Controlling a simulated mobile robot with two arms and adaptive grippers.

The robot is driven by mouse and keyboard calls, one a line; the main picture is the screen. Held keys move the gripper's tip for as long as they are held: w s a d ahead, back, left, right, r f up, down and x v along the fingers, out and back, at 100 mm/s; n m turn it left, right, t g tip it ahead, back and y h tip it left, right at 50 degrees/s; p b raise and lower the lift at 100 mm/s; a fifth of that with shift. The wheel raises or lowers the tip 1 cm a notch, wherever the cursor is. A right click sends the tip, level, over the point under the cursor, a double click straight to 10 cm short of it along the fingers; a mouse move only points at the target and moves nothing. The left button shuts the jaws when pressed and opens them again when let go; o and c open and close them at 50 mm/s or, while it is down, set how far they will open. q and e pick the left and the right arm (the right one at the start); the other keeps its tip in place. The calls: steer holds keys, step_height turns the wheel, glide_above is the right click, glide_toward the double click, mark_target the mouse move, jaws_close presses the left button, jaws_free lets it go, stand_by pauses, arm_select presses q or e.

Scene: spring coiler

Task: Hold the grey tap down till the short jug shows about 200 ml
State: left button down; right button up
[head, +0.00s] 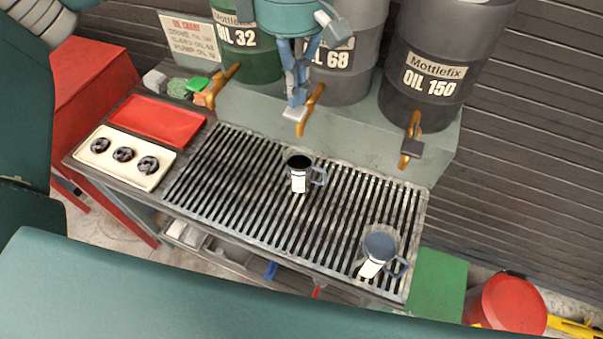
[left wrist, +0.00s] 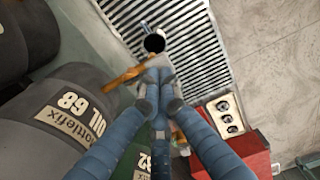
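My left gripper (head: 295,103) comes down from above with its fingers together, at the grey-lever brass tap (head: 313,95) of the grey OIL 68 drum (head: 350,75). The fingertips are on or just over the lever; contact is hard to tell. In the left wrist view the shut fingers (left wrist: 159,78) lie beside the brass tap (left wrist: 122,76). A jug (head: 299,172) with a white front strip stands upright on the grate below this tap, dark inside; it also shows in the left wrist view (left wrist: 154,43). Its level is unreadable. No oil stream shows. My right gripper is not in view.
A second, blue-grey jug (head: 380,247) stands at the grate's front right. The green OIL 32 drum (head: 258,62) and dark OIL 150 drum (head: 430,85) flank the grey one. A red tray (head: 157,120) and a cream panel with knobs (head: 122,155) lie left of the slatted grate (head: 235,190).

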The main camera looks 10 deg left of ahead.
mark_target(295, 111)
arm_select(q)
steer(key=shift+f, duration=0.25)
steer(key=shift+f+b, duration=1.3)
steer(key=shift+b, duration=0.05)
stand_by(6.4)
